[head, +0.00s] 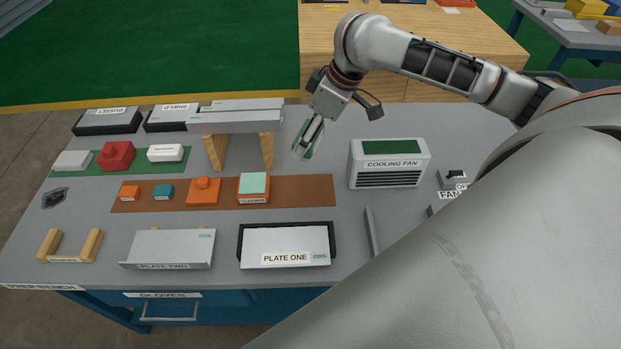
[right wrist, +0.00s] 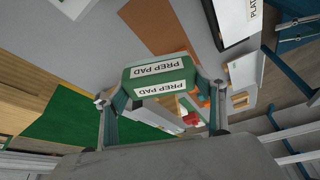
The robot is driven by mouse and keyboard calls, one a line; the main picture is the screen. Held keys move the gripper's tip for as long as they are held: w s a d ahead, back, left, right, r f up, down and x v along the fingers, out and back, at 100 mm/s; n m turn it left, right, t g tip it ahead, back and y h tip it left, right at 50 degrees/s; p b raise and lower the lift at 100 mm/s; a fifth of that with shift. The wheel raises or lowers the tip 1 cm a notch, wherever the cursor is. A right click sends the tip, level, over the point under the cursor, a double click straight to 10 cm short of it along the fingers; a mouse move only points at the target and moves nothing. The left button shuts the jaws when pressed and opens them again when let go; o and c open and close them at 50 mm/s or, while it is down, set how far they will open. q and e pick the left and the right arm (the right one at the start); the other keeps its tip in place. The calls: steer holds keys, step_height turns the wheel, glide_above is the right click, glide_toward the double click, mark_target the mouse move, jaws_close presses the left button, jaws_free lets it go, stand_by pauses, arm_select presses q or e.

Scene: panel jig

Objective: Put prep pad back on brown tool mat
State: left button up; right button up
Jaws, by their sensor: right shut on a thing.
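The prep pad (right wrist: 158,73) is a green block with white PREP PAD labels in the right wrist view. My right gripper (right wrist: 160,92) is shut on it, one finger at each side. In the head view the right gripper (head: 309,138) holds the pad tilted above the grey bench, behind the right end of the brown tool mat; the gripper partly hides the pad. The brown tool mat (head: 309,190) lies flat and its right end is bare. It also shows in the right wrist view (right wrist: 152,27). My left gripper is not in view.
On the mat stand a cleaner block (head: 254,188), an orange block (head: 204,191) and smaller blocks. The cooling fan (head: 389,163) stands right of the mat. Plate one (head: 287,245) lies in front. A grey plate on wooden supports (head: 240,120) stands behind the mat.

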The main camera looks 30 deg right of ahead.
step_height(320, 180, down, 16)
steer(key=shift+f, duration=0.15)
stand_by(0.3)
steer(key=shift+f, duration=0.2)
steer(key=o, duration=1.2)
steer(key=shift+c, duration=0.2)
steer(key=shift+r, duration=0.1)
steer(key=v, duration=1.2)
steer(key=shift+r, duration=0.15)
steer(key=shift+w, duration=0.1)
